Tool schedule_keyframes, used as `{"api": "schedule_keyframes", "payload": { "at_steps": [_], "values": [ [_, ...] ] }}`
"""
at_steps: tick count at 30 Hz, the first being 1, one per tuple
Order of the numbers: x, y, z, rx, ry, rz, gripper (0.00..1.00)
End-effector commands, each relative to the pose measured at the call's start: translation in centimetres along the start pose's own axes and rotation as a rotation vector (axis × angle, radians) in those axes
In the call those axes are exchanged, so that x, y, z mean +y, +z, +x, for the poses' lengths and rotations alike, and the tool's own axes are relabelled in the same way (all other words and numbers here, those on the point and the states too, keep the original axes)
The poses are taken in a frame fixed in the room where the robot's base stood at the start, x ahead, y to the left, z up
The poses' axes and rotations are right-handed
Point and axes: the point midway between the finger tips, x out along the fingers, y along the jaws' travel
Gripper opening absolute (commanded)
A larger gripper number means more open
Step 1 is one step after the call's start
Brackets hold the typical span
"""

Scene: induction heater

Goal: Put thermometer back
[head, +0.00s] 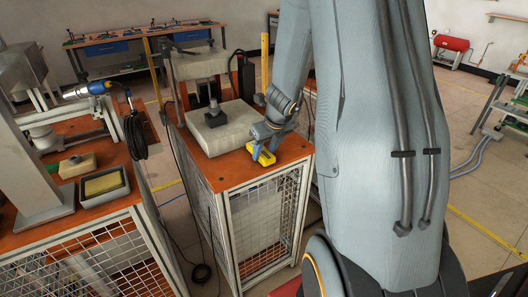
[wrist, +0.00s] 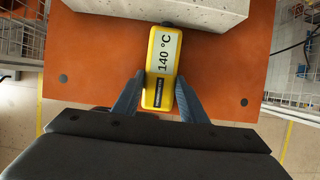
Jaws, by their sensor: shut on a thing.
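The thermometer is a yellow handheld device (wrist: 152,92) with a display reading 140 °C, seen close in the wrist view. It also shows in the head view (head: 263,155), over the front right corner of the orange-topped heater bench (head: 230,174). My gripper (wrist: 157,98) is shut on the thermometer, with one blue-grey finger on each side of its lower body. In the head view my gripper (head: 266,139) reaches down to it from above. The pictures do not clearly show whether the thermometer touches the bench top.
A pale block-shaped heater unit (head: 218,128) stands on the bench just behind the thermometer. The bench top around the thermometer is clear.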

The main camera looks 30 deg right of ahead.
Motion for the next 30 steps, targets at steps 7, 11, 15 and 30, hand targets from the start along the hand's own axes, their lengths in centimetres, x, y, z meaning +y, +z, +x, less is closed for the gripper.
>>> {"api": "schedule_keyframes", "payload": {
  "at_steps": [7, 11, 15, 30],
  "values": [
    [0.0, 0.0, 0.1, 0.0, 0.0, 0.0, 0.57],
    [0.0, 0.0, 0.1, 0.0, 0.0, 0.0, 0.57],
    [0.0, 0.1, -0.2, 0.0, 0.0, 0.0, 0.57],
    [-0.1, 0.2, -9.4, -0.003, -0.001, 0.0, 0.57]
  ]
}}
